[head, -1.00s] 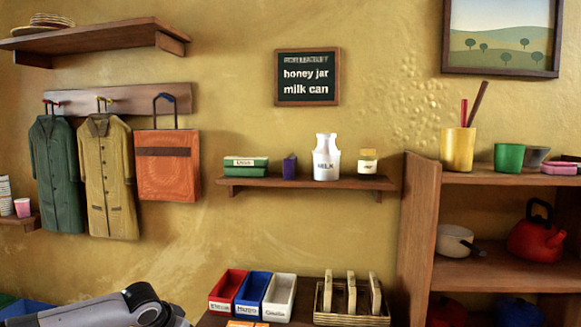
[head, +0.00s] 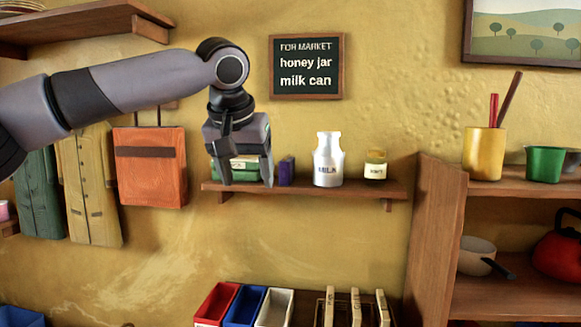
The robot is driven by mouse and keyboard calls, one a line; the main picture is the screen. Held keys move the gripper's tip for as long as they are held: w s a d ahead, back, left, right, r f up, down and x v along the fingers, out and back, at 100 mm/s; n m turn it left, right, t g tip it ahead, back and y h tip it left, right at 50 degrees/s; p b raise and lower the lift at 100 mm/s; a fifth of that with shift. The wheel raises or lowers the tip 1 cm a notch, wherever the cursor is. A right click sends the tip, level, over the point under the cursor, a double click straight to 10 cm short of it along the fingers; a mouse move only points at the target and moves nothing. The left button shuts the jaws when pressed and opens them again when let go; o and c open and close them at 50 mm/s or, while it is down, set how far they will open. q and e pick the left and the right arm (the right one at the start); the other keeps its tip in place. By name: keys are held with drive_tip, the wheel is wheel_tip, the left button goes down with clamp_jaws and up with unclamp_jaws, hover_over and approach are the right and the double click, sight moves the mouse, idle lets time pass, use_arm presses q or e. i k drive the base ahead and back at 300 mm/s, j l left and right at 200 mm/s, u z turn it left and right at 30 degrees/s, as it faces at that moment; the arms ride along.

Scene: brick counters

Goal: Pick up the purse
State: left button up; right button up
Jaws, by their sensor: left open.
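A small purple item (head: 287,171), perhaps the purse, stands on the wall shelf (head: 340,188) between a green box (head: 243,176) and the white milk can (head: 328,160). It is too small to make out in detail. My left gripper (head: 246,180) points down with its fingers apart and empty. It shows in front of the green box, just left of the purple item, and hides part of the box. I cannot tell how far it is from the shelf. My right gripper is out of view.
A honey jar (head: 375,166) stands right of the milk can. An orange bag (head: 150,167) and coats (head: 90,190) hang at left. Red, blue and white bins (head: 244,306) stand below. A wooden shelf unit (head: 430,240) is at right. The wall between shelf and bins is clear.

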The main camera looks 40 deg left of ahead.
sight(286, 166)
drive_tip(key=i+j, duration=0.75)
drive_tip(key=i, duration=0.2)
